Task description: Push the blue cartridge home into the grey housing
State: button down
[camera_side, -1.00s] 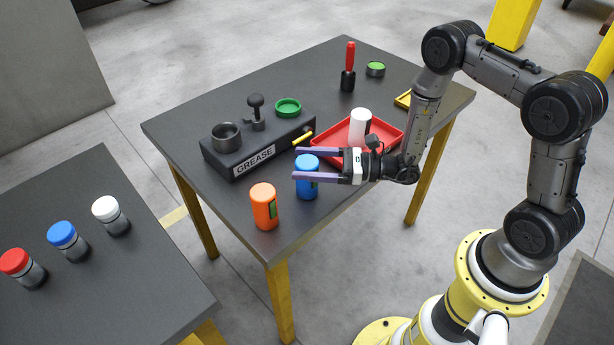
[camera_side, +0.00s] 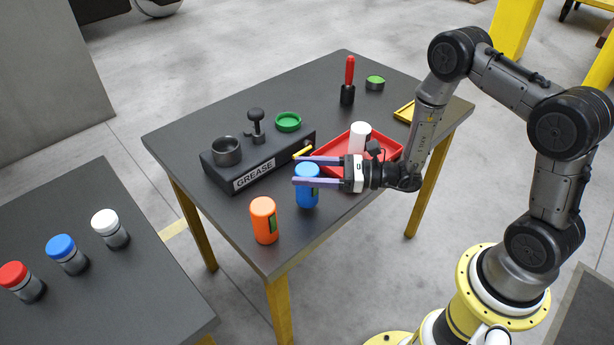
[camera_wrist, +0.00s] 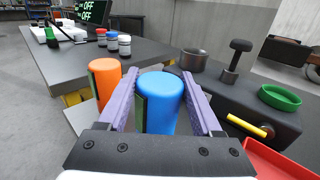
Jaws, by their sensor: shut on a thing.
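The blue cartridge (camera_side: 307,198) stands upright near the table's front edge. My gripper (camera_side: 297,171) reaches in from the right, with its two purple fingers on either side of the cartridge and shut on it. In the wrist view the blue cartridge (camera_wrist: 160,98) is between the fingers, its lower part hidden by my gripper. The dark grey housing (camera_side: 217,176), marked GREASE, lies behind and to the left. It has a round open cup (camera_side: 226,151), a black knob and a yellow handle.
An orange cartridge (camera_side: 264,222) stands left of the blue one. A red tray (camera_side: 335,157) with a white cylinder (camera_side: 360,138) is behind my gripper. A green ring (camera_side: 288,121) sits behind the housing. Several capped jars (camera_side: 66,255) stand on the left table.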

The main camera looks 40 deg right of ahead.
jog(key=s+d+r, duration=0.3)
jog(key=s+r, duration=0.8)
jog(key=s, duration=0.2)
jog(key=w+d+r+m+t+h, duration=0.1)
jog(key=w+d+r, duration=0.15)
jog(key=w, duration=0.95)
jog(key=w+d+r+m+t+h, duration=0.1)
jog(key=w+d, duration=0.3)
jog(key=w, duration=0.7)
jog(key=w+a+r+n, duration=0.1)
jog(key=w+a+r, duration=0.2)
jog(key=w+a, duration=0.45)
jog(key=w+a+f+n+g+y, duration=0.1)
jog(key=w+a, duration=0.3)
jog(key=a, duration=0.5)
jog(key=shift+w+f+n+g+y, duration=0.2)
jog(key=shift+f+n+g+y, duration=0.15)
jog(key=shift+g+y, duration=0.5)
